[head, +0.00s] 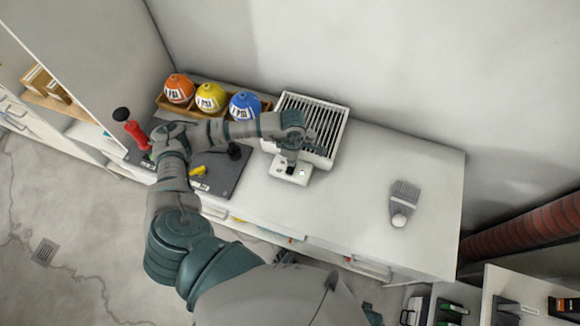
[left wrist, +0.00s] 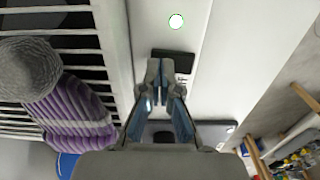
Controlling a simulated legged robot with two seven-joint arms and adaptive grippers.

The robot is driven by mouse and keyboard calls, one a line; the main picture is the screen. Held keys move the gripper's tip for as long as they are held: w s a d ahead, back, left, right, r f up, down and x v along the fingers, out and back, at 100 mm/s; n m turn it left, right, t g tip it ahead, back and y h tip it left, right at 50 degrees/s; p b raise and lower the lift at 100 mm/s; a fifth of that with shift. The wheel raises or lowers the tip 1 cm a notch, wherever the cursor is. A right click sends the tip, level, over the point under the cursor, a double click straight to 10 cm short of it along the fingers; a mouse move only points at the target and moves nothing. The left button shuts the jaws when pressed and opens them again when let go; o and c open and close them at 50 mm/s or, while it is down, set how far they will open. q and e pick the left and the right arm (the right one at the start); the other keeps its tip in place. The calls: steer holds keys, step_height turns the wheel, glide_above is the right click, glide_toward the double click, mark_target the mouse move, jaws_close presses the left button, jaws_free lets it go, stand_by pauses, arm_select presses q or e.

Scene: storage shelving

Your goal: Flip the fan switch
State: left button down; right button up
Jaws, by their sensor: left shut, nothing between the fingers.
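The fan is a white box with a dark slatted grille (head: 318,112) on the white counter. Its white control panel (head: 286,178) faces the front and carries a dark switch (head: 290,170) and a small light. In the left wrist view the black switch (left wrist: 181,64) shows just beyond my fingertips, and a round white light with a green rim (left wrist: 176,22) is above it. My left gripper (head: 287,157) is shut and empty over the panel. Its fingertips (left wrist: 160,68) overlap the switch in the picture; I cannot tell whether they touch it. My right gripper is not seen.
Orange (head: 178,88), yellow (head: 210,97) and blue (head: 245,105) balls sit in a wooden holder left of the fan. A red-handled tool (head: 131,130) stands on a dark mat (head: 228,178). A grey brush (head: 403,200) lies to the right, with bare counter around it.

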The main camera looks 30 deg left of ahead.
arm_select(q)
steer(key=shift+r+p, duration=1.65)
steer(key=shift+r, duration=1.55)
steer(key=shift+f, duration=0.1)
